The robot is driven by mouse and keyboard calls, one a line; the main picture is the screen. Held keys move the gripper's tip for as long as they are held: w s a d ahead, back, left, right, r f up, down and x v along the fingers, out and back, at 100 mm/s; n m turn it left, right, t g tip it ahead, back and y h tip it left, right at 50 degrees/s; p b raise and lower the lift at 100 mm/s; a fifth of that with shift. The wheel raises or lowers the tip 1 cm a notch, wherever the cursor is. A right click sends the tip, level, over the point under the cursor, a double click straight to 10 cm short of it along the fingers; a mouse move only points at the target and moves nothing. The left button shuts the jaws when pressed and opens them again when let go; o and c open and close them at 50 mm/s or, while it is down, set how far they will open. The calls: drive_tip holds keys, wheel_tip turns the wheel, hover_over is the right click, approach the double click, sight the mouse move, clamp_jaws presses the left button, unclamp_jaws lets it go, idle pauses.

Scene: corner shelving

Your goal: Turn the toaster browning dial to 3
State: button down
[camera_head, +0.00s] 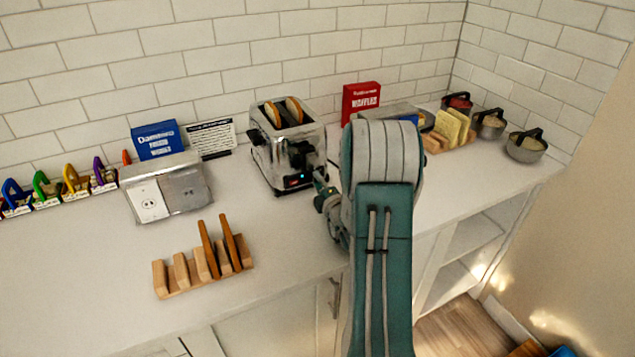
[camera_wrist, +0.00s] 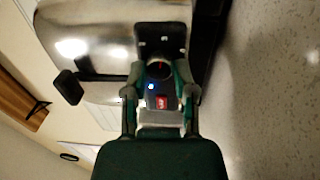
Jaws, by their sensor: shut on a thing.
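The chrome toaster (camera_head: 285,158) stands on the counter against the tiled wall, with two slices of bread (camera_head: 283,111) in its slots. My gripper (camera_head: 319,177) is at its lower right front corner, partly hidden by my arm. In the wrist view, the toaster's metal body (camera_wrist: 105,48) lies at upper left. There my gripper (camera_wrist: 160,78) has a finger on each side of the round dark browning dial (camera_wrist: 158,69), shut on it.
A metal outlet box (camera_head: 183,181) and a wooden rack (camera_head: 208,267) with two brown upright pieces stand left of the toaster. A red box (camera_head: 361,102) is behind my arm. Several small pots (camera_head: 489,124) stand at the right corner. The counter's front left is clear.

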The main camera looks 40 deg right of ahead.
drive_tip(key=shift+f, duration=0.15)
drive_tip(key=c, duration=0.5)
unclamp_jaws()
drive_tip(key=shift+d, duration=0.1)
drive_tip(key=shift+c, duration=0.2)
drive_tip(key=shift+o, duration=0.6)
drive_tip(key=shift+d, duration=0.1)
drive_tip(key=v, duration=1.2)
